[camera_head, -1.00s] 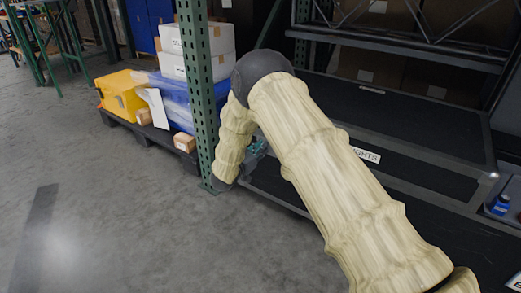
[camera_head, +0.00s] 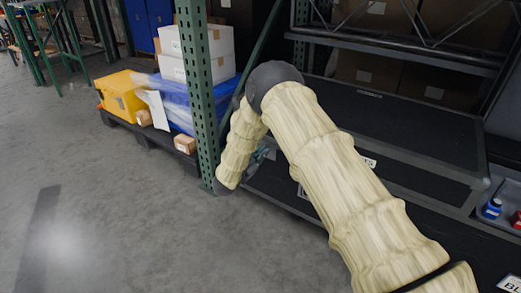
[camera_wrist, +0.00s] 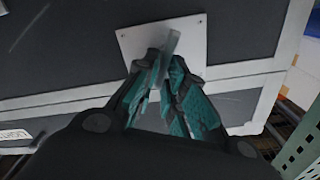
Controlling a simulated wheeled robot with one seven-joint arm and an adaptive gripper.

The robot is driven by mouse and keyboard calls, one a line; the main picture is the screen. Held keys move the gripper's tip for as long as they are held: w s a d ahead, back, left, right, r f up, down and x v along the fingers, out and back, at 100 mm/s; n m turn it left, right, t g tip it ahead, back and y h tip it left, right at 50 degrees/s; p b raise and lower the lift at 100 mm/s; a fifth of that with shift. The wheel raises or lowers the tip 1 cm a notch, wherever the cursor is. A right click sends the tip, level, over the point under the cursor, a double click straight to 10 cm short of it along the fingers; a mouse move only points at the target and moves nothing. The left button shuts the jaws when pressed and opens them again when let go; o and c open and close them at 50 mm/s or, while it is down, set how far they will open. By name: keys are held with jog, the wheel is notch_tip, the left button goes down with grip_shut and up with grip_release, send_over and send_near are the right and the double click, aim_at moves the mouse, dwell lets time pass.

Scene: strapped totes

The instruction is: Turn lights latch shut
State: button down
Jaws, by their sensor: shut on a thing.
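The latch (camera_wrist: 173,42) shows in the wrist view as a small grey lever in front of a light metal plate (camera_wrist: 192,43) on a dark case. My gripper (camera_wrist: 168,68), with teal and black fingers, is shut on the latch; its fingertips hide most of it. The case (camera_wrist: 235,30) has light metal edges, and a white label (camera_wrist: 14,134) shows partly at the lower left. In the head view my arm covers most of the lights label (camera_head: 368,162), and my gripper (camera_head: 262,155) is mostly hidden behind the arm.
A green perforated post (camera_head: 201,100) stands just left of my arm. A pallet (camera_head: 150,138) with a yellow box (camera_head: 122,95), white boxes and blue wrapped goods is behind it. Small bottles (camera_head: 491,208) sit in a bin at right. The floor at left is clear.

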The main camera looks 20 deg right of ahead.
jog(key=m+p, duration=0.1)
jog(key=m, duration=0.3)
jog(key=f+m+p, duration=0.1)
jog(key=m, duration=0.3)
jog(key=s+m+p, duration=0.1)
jog(key=m+p, duration=0.1)
jog(key=m, duration=0.2)
jog(key=shift+d+f+m, duration=0.3)
jog(key=shift+d+f, duration=0.05)
dwell(0.4)
jog(key=c, duration=1.6)
grip_release()
jog(key=shift+w, duration=0.1)
jog(key=shift+a, duration=0.1)
jog(key=v, duration=1.2)
